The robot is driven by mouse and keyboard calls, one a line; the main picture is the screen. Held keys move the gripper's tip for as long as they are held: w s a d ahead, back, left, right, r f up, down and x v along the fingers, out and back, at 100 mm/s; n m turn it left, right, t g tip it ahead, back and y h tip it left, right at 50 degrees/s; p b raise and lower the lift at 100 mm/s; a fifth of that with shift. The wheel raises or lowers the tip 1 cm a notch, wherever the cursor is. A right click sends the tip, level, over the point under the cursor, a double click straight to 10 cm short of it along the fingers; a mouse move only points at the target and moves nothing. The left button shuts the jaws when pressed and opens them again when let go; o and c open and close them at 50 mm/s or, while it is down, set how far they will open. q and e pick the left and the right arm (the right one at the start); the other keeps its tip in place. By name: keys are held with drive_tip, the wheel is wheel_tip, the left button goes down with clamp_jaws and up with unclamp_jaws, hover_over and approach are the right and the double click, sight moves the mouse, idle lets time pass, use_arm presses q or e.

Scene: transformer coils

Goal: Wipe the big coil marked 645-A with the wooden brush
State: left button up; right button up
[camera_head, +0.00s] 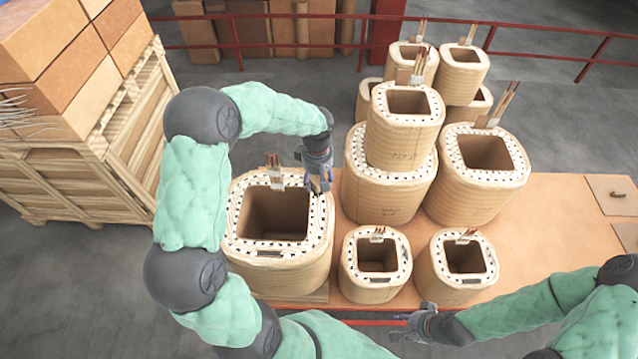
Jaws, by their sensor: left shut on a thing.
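A big tan coil (290,270) with a square opening and a white, dark-spotted top rim stands at the front left of the table. I cannot read a 645-A marking on it. My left gripper (319,184) points down at the back right corner of this coil's rim. It is shut on a small brownish thing, probably the wooden brush, which the fingers mostly hide. I cannot tell whether it touches the rim. My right gripper (396,328) is low at the table's front edge, pointing left, with its fingers apart and empty.
Two small coils (375,270) (455,265) stand right of the big coil. Behind them are a stacked pair (390,190), another large coil (480,185) and several more. A crate with boxes (90,180) stands at the left.

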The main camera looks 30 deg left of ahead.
use_arm(q)
drive_tip(key=r, duration=0.1)
drive_tip(key=r+p, duration=0.1)
drive_tip(key=shift+w+a+r, duration=0.1)
drive_tip(key=shift+a+r, duration=0.15)
drive_tip(key=shift+r, duration=0.05)
drive_tip(key=shift+d+r, duration=0.2)
drive_tip(key=shift+r, duration=0.15)
drive_tip(key=shift+a+f, duration=0.1)
drive_tip(key=shift+a, duration=0.05)
